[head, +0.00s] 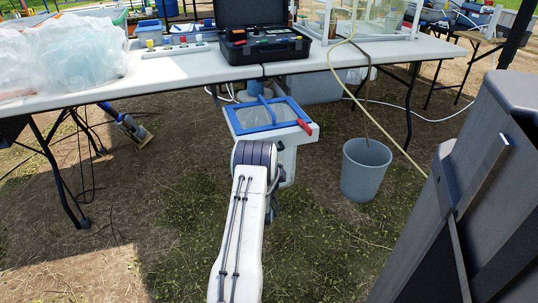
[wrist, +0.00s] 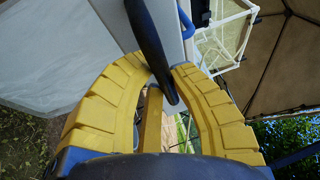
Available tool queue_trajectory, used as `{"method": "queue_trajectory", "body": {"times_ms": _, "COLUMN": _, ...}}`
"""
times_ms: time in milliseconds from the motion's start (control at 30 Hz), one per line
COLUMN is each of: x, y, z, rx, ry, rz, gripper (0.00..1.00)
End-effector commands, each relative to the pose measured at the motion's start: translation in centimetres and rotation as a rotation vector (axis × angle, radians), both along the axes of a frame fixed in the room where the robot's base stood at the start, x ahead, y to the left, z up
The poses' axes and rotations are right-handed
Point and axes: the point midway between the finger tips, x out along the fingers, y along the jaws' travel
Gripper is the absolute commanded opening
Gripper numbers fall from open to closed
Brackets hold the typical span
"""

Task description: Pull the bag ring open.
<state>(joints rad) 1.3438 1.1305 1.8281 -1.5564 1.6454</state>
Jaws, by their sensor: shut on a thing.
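A blue rectangular frame (head: 265,117) with pale, bag-like material inside sits on a white holder (head: 290,158) below the table's front edge. I cannot tell which part is the bag ring. In the wrist view, the yellow fingers of my gripper (wrist: 162,65) are closed around a dark, rounded bar (wrist: 148,35). What this bar belongs to is unclear. A blue part (wrist: 187,20) shows just beyond it. In the head view, my gripper is hidden beyond my arm.
A long white table (head: 185,70) carries clear plastic bags (head: 75,52), an open black case (head: 262,45) and a clear-walled box (head: 375,18). A grey bucket (head: 365,170) stands right of the holder, with a hose running into it. The grass at left is mostly clear.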

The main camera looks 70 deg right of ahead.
Motion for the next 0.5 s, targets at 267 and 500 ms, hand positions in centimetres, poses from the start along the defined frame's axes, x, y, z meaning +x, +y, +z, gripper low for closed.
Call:
{"method": "queue_trajectory", "body": {"times_ms": 267, "x": 0.33, "y": 0.10, "z": -0.04, "rx": 0.000, "ry": 0.002, "rz": 0.005, "gripper": 0.31}}
{"method": "queue_trajectory", "body": {"times_ms": 500, "x": 0.18, "y": 0.05, "z": -0.02, "rx": 0.000, "ry": 0.000, "rz": 0.003, "gripper": 0.47}}
